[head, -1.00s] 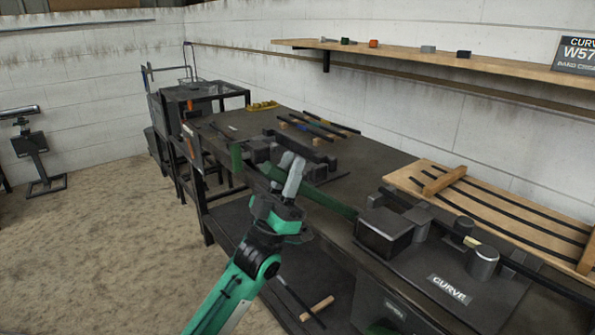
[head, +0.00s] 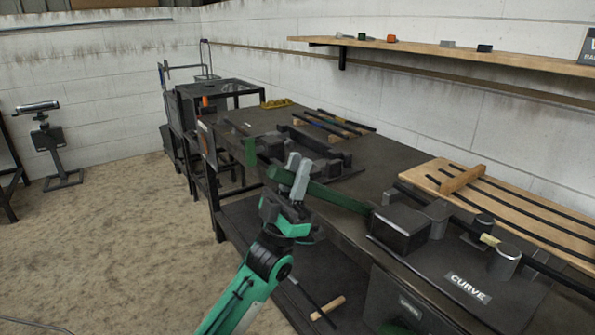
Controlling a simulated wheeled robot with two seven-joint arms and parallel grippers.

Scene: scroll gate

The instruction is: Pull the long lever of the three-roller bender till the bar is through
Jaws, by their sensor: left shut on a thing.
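The long green lever (head: 335,197) runs from the bender's dark block (head: 400,230) to the left, past the bench's front edge. My left gripper (head: 298,176) is shut on the lever near its far end; the fingers partly hide it. The bender stands on the bench's near part, with round rollers (head: 505,262) and a second roller (head: 483,225) behind. A dark bar (head: 535,267) passes between them, with a pale yellow band (head: 490,239). The block hides part of the bender. My right gripper is out of view.
A dark vise-like tool (head: 320,155) and several rods (head: 335,122) lie farther along the bench (head: 375,160). A lower shelf (head: 255,225) is underneath. Open floor (head: 110,240) lies left.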

